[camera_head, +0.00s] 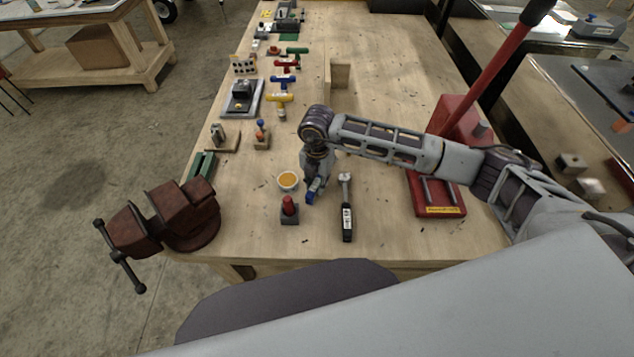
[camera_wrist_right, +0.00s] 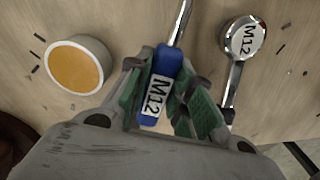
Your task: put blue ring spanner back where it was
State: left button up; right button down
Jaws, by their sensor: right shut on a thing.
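The blue ring spanner, labelled M12, shows in the right wrist view (camera_wrist_right: 167,68) with its blue handle between the green-padded fingers. My right gripper (camera_wrist_right: 165,95) is shut on that handle. In the head view my right gripper (camera_head: 313,185) hangs over the near part of the workbench (camera_head: 385,225), between a bowl and a ratchet wrench. The blue handle (camera_head: 311,196) shows there just below the fingers. The spanner's metal end runs out of the top of the wrist view. I cannot tell whether the spanner touches the bench. My left gripper is out of view.
A bowl of orange stuff (camera_head: 288,180) stands left of my gripper. A black-handled wrench (camera_head: 347,215) lies to its right. A red-topped block (camera_head: 289,210) stands nearer. A red vise (camera_head: 165,220) sits at the left corner, a red press (camera_head: 440,190) at right. Coloured T-handles (camera_head: 280,98) stand further back.

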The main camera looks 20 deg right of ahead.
jog(key=shift+f, duration=0.7)
jog(key=c, duration=1.3)
grip_release()
jog(key=shift+o, duration=0.2)
jog(key=shift+r, duration=0.15)
jog(key=shift+r, duration=0.2)
notch_tip(320, 180, up, 12)
jog(key=b, duration=0.2)
jog(key=shift+f, duration=0.15)
